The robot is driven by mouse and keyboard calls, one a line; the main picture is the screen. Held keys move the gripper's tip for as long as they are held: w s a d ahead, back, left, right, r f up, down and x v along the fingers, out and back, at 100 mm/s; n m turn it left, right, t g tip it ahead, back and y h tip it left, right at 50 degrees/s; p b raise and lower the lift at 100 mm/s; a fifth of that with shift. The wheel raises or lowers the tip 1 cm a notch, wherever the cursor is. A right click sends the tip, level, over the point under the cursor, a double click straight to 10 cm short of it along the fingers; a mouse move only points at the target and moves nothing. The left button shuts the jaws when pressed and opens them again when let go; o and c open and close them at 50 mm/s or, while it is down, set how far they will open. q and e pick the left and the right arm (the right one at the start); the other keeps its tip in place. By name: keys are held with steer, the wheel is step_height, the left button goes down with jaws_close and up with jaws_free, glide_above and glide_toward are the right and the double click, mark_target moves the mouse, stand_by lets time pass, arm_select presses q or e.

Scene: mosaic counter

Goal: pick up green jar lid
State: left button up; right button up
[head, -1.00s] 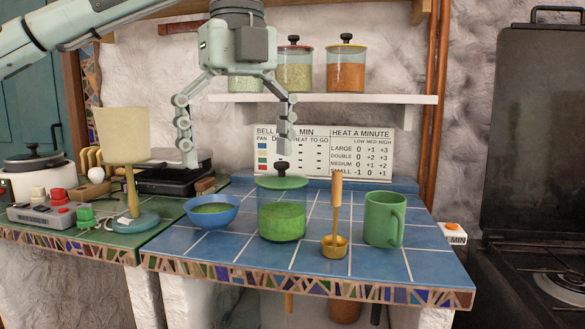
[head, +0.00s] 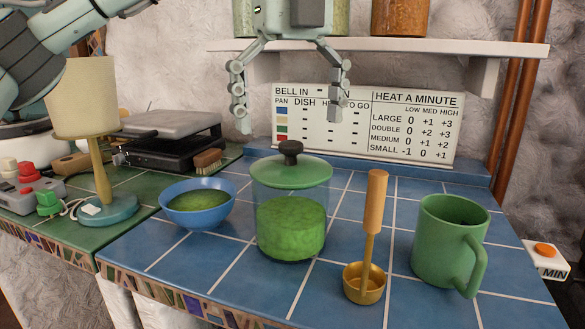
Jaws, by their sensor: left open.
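The green jar lid (head: 292,171) has a dark knob on top and sits on a clear jar (head: 290,230) with green contents, on the blue tiled counter. My left gripper (head: 288,112) is open and empty, its two fingers pointing down. In the head view it shows above the lid, with the knob below the gap between the fingertips; the exact distance in depth is hard to tell. My right gripper is not in view.
A blue bowl (head: 198,203) stands left of the jar. A brass ladle with an upright wooden handle (head: 375,202) and a green mug (head: 448,242) stand right. A lamp (head: 92,135) stands farther left. A shelf (head: 400,49) and sign (head: 411,127) are behind.

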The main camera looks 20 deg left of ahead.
mark_target(291, 142)
arm_select(q)
steer(key=f, duration=0.4)
steer(key=shift+w+a+f, duration=0.15)
steer(key=shift+a+f, duration=0.05)
steer(key=shift+f, duration=0.15)
